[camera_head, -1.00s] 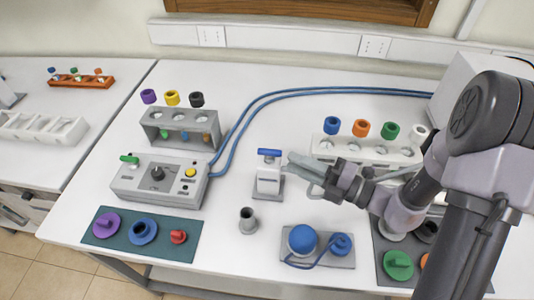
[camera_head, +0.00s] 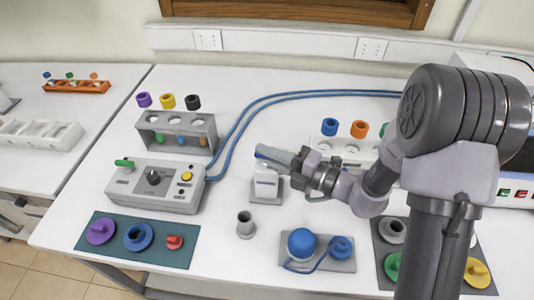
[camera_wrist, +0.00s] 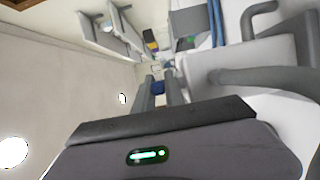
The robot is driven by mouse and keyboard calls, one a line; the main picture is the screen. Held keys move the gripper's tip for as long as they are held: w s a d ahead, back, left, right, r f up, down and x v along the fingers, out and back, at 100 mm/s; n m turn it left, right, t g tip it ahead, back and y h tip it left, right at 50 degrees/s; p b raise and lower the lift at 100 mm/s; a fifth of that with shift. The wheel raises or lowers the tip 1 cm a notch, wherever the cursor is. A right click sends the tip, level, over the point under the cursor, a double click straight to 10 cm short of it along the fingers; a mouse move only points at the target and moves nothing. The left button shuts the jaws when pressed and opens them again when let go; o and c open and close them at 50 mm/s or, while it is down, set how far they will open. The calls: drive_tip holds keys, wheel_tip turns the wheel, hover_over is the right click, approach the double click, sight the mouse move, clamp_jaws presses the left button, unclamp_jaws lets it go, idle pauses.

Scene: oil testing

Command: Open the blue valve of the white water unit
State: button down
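The white water unit (camera_head: 266,180) stands upright on its grey base near the middle of the table. Its blue valve handle (camera_head: 262,155) is at the top and mostly hidden behind my fingers in the head view. My gripper (camera_head: 276,157) reaches in from the right, with its fingertips at the handle. In the wrist view, the two fingers of my gripper (camera_wrist: 162,88) are apart, and the blue valve handle (camera_wrist: 158,88) shows in the gap between them. Whether the fingers touch the handle is not clear.
A grey control box (camera_head: 157,187) with a green lever stands to the left. A small grey cup (camera_head: 245,226) and a plate with blue round parts (camera_head: 318,250) are in front. Blue hoses (camera_head: 250,115) run behind. A rack (camera_head: 345,150) stands behind my arm.

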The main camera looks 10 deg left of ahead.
drive_tip(key=shift+w+r+n+g+y+p, duration=0.1)
drive_tip(key=shift+r+n+g+y+p, duration=0.2)
drive_tip(key=shift+n+g+p, duration=0.7)
drive_tip(key=shift+f+n+g+p, duration=0.2)
drive_tip(key=shift+n+g+p, duration=0.25)
drive_tip(key=shift+g, duration=0.65)
drive_tip(key=shift+f, duration=0.1)
drive_tip(key=c, duration=1.7)
unclamp_jaws()
drive_tip(key=d+p, duration=0.1)
drive_tip(key=d, duration=0.4)
drive_tip(key=s+d+p, duration=0.1)
drive_tip(key=d, duration=0.5)
drive_tip(key=d+p, duration=0.1)
drive_tip(key=d, duration=0.5)
drive_tip(key=shift+s+d, duration=0.2)
